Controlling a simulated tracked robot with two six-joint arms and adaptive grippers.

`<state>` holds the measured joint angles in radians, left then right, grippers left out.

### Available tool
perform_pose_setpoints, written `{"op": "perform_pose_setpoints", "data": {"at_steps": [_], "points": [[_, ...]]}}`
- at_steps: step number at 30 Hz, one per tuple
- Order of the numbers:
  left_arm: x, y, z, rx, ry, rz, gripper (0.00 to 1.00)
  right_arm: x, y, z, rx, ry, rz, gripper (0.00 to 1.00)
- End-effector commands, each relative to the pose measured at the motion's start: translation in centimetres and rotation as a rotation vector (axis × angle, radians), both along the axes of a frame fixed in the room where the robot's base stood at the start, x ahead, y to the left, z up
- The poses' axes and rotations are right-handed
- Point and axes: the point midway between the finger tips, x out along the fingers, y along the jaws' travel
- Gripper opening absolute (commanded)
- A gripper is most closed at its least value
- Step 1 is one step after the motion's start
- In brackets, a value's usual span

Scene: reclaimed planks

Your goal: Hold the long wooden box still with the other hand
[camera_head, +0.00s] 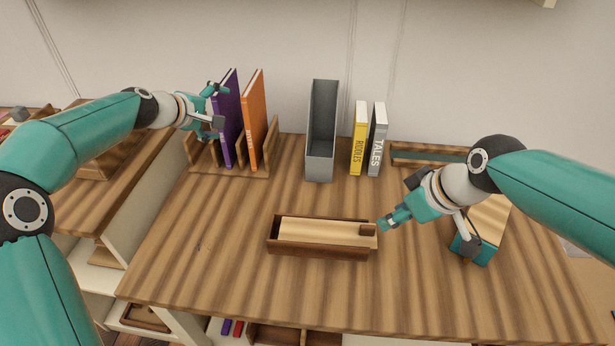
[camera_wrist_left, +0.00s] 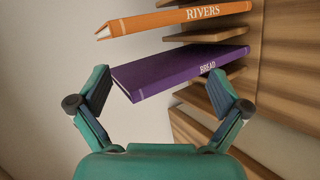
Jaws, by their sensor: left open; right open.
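The long wooden box (camera_head: 318,251) lies on the table's front middle in the head view. It is dark brown, with a pale lid (camera_head: 318,232) along its top and a small dark block (camera_head: 367,230) at the lid's right end. My right gripper (camera_head: 388,221) is open just right of that block. I cannot tell whether it touches the box. My left gripper (camera_head: 215,106) is open at the purple book, well away from the box. In the left wrist view its open fingers (camera_wrist_left: 160,85) show with the purple book (camera_wrist_left: 185,72) in front; contact is unclear.
The purple book and an orange book (camera_head: 255,120) stand in a slotted wooden rack (camera_head: 262,168). A grey holder (camera_head: 320,165), yellow book (camera_head: 358,140) and grey book (camera_head: 377,140) stand at the back. A teal-sided block (camera_head: 478,250) is under my right arm. The table's front left is clear.

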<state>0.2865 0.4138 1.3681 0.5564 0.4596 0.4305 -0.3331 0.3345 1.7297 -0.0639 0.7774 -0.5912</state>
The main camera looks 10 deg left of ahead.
Motion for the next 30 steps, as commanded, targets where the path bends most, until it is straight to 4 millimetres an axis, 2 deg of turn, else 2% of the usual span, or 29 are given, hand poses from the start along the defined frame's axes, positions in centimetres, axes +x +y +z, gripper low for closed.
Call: {"op": "perform_pose_setpoints", "data": {"at_steps": [1,7,12,13,15,18,24,30], "points": [[0.3,-3.4,-0.3,-0.027,0.033,-0.060,1.00,0.0,0.0,0.0,0.000,0.000,0.000,0.42],[-1.0,-15.3,-1.7,-0.116,0.224,-0.248,1.00,0.0,0.0,0.0,0.000,0.000,0.000,0.42],[-4.9,-24.4,-3.0,-0.136,0.488,-0.336,1.00,0.0,0.0,0.0,0.000,0.000,0.000,0.42],[-5.7,-25.5,-3.2,-0.134,0.543,-0.331,1.00,0.0,0.0,0.0,0.000,0.000,0.000,0.42],[-7.6,-27.1,-3.5,-0.120,0.660,-0.292,1.00,0.0,0.0,0.0,0.000,0.000,0.000,0.42],[-9.9,-28.1,-3.5,-0.088,0.803,-0.183,1.00,0.0,0.0,0.0,0.000,0.000,0.000,0.42],[-13.0,-27.4,-2.7,-0.022,0.975,0.112,1.00,0.0,0.0,0.0,0.000,0.000,0.000,0.42],[-14.4,-26.4,-1.7,0.010,1.022,0.327,1.00,0.0,0.0,0.0,0.000,0.000,0.000,0.42]]}}
